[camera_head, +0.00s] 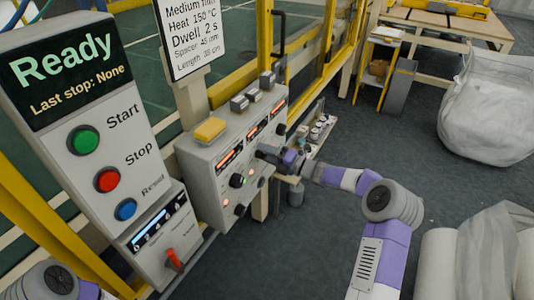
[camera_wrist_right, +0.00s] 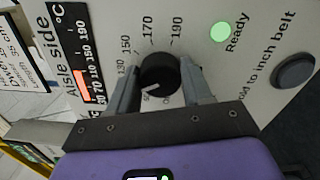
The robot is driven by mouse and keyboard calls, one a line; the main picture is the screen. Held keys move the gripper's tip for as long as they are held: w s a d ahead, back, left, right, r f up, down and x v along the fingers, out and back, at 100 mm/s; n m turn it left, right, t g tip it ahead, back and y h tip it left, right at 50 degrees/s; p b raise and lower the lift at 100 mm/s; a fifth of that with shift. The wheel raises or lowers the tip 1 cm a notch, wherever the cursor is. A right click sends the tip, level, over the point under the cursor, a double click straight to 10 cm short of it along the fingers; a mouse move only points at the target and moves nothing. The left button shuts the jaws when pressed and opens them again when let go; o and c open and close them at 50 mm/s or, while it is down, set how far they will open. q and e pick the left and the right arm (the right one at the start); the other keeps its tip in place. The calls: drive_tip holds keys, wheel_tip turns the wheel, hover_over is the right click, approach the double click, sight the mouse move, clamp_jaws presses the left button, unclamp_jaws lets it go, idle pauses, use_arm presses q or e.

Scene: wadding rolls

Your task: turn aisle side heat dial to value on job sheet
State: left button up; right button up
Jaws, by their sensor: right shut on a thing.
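The aisle side heat dial (camera_wrist_right: 158,72) is a round black knob on a pale grey panel (camera_wrist_right: 225,70). My right gripper (camera_wrist_right: 160,88) is shut on the dial, one finger on each side. The white pointer mark on the dial points to the lower left, below the printed 130. In the head view my right gripper (camera_head: 270,154) reaches the panel from the right and hides the dial. The job sheet (camera_head: 188,35) reads heat 150 °C and dwell 2 s. My left gripper is out of view; part of the left arm shows at the lower left.
An orange bar gauge (camera_wrist_right: 82,85) marked aisle side sits beside the dial. A green Ready lamp (camera_wrist_right: 220,32) is lit. Another black dial (camera_head: 237,181) is close on the panel. A control box (camera_head: 85,130) stands left. White rolls (camera_head: 440,262) lie lower right.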

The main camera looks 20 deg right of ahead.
drive_tip(key=m+p, duration=0.4)
drive_tip(key=m, duration=0.8)
drive_tip(key=shift+a+f+m+p, duration=0.1)
drive_tip(key=shift+f+m+p, duration=0.05)
drive_tip(key=shift+m+p, duration=0.2)
idle(0.4)
drive_tip(key=o, duration=1)
drive_tip(key=shift+o, duration=0.2)
drive_tip(key=p+v, duration=0.1)
drive_tip(key=v, duration=0.6)
drive_tip(key=shift+s+d, duration=0.2)
drive_tip(key=shift+s, duration=0.1)
